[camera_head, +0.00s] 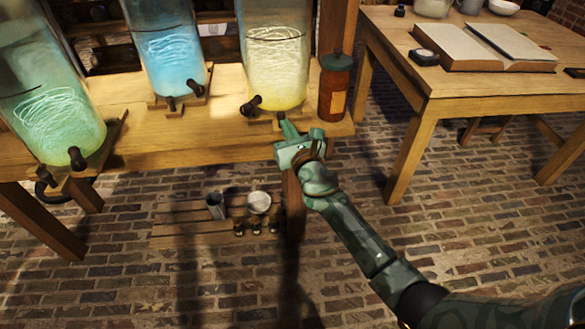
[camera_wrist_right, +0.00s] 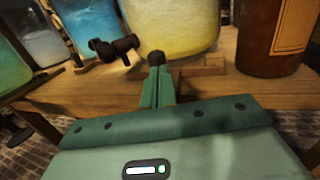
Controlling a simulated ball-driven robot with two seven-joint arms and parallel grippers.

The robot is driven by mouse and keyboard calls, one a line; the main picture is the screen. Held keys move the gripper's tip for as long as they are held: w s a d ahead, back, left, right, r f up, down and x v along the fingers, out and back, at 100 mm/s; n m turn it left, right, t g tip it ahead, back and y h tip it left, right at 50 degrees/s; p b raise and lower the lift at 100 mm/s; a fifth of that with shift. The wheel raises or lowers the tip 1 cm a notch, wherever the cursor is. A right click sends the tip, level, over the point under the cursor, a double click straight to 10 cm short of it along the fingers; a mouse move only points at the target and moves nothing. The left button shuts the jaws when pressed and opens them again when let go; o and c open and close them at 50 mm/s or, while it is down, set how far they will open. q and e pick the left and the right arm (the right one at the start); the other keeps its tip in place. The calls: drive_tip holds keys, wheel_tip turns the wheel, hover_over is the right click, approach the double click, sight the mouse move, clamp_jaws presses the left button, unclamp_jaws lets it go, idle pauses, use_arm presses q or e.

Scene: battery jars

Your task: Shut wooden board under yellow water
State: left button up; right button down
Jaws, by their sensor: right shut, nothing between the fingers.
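The yellow-water jar (camera_head: 276,65) stands on the wooden table, with a dark tap (camera_head: 251,104) at its lower left front. Beneath it, a small piece of wooden board (camera_wrist_right: 206,67) shows in the right wrist view just right of my fingers. My left gripper is not in view.
A blue jar (camera_head: 169,52) and a green jar (camera_head: 45,90) stand left on the same table (camera_head: 170,140). A brown bottle (camera_head: 335,90) stands close right. A slatted rack (camera_head: 180,236) with cups is below. A second table (camera_head: 440,78) with an open book is right.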

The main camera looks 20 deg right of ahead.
drive_tip(key=w, duration=0.2)
drive_tip(key=shift+w+d+b, duration=0.3)
drive_tip(key=shift+d, duration=0.1)
drive_tip(key=shift+w, duration=0.25)
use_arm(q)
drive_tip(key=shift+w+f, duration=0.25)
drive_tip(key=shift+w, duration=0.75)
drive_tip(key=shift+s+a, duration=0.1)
use_arm(e)
drive_tip(key=shift+d, duration=0.1)
